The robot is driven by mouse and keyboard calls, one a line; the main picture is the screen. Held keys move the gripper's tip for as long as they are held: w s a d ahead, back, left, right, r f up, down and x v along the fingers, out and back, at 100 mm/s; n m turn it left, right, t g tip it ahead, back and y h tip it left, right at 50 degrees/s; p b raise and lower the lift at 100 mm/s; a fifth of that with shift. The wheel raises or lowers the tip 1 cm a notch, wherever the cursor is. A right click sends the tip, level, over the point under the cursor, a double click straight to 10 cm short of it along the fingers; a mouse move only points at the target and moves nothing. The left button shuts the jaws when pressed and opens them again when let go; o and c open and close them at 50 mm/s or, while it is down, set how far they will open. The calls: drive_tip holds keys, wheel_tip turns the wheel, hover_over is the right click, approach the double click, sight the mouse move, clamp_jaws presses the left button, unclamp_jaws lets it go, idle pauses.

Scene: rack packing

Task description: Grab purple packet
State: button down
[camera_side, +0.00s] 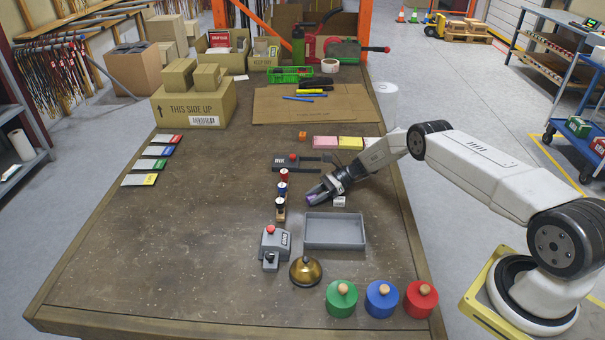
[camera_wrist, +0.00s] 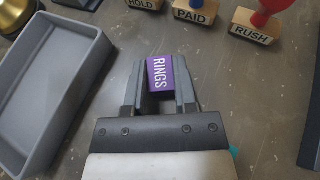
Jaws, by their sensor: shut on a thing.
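The purple packet (camera_wrist: 160,73), with "RINGS" in white letters, sits between the two fingers of my gripper (camera_wrist: 166,85) in the wrist view. The fingers are shut on its sides. In the side view, my gripper (camera_side: 319,195) is low over the middle of the table, with a bit of purple (camera_side: 311,199) showing at the fingertips. I cannot tell whether the packet touches the table.
A grey tray (camera_side: 335,246) lies in front of my gripper. Wooden stamps (camera_side: 281,203) stand just left of it. A brass bell (camera_side: 306,271) and coloured lidded pots (camera_side: 382,300) stand nearer the front. The table's left half is mostly clear.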

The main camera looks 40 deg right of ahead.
idle(0.3)
drive_tip(key=shift+r, duration=1.45)
drive_tip(key=shift+s+r, duration=0.3)
drive_tip(key=shift+r, duration=0.25)
drive_tip(key=s+a+r, duration=0.1)
drive_tip(key=s+r, duration=0.8)
drive_tip(key=s, duration=0.4)
drive_tip(key=shift+s+a, duration=0.15)
drive_tip(key=shift+a, duration=0.2)
